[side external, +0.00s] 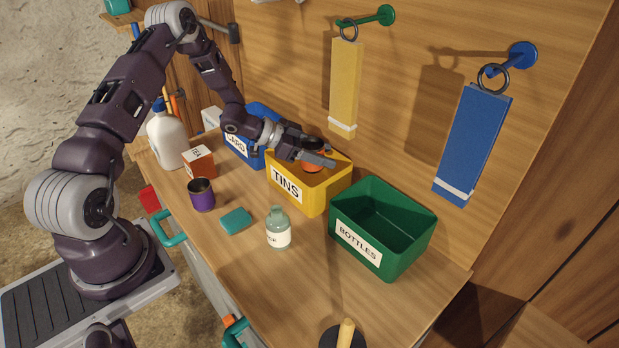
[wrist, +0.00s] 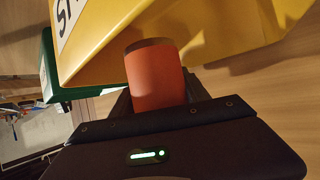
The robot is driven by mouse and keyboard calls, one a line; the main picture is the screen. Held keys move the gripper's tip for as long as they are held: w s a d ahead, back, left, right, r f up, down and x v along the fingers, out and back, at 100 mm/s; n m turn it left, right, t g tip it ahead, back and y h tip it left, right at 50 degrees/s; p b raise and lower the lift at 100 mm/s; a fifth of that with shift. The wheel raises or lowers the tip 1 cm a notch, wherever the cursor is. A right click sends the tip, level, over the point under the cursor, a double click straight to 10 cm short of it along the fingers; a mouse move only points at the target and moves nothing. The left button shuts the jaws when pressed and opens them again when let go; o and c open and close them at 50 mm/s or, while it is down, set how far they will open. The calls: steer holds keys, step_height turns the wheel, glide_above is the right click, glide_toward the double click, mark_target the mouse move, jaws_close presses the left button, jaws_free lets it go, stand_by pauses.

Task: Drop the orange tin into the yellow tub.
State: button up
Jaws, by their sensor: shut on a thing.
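The yellow tub (side external: 318,196), labelled TINS, stands on the bench between a blue tub and a green tub. My gripper (side external: 318,158) is over the yellow tub's opening, shut on the orange tin (side external: 312,167). In the side view the fingers hide much of the tin. The wrist view shows the orange tin (wrist: 156,78) upright in the picture at the gripper, with the yellow tub (wrist: 105,45) beyond it. From these views I cannot tell how far the tin's lower end is below the tub's rim.
The green tub (side external: 372,248), labelled BOTTLES, is to the right and the blue tub (side external: 240,148) to the left. Hanging tags (side external: 345,85) are behind.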

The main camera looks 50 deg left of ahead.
steer(key=shift+f, duration=0.25)
steer(key=o, duration=1.4)
steer(key=shift+o, duration=0.2)
steer(key=v, duration=0.7)
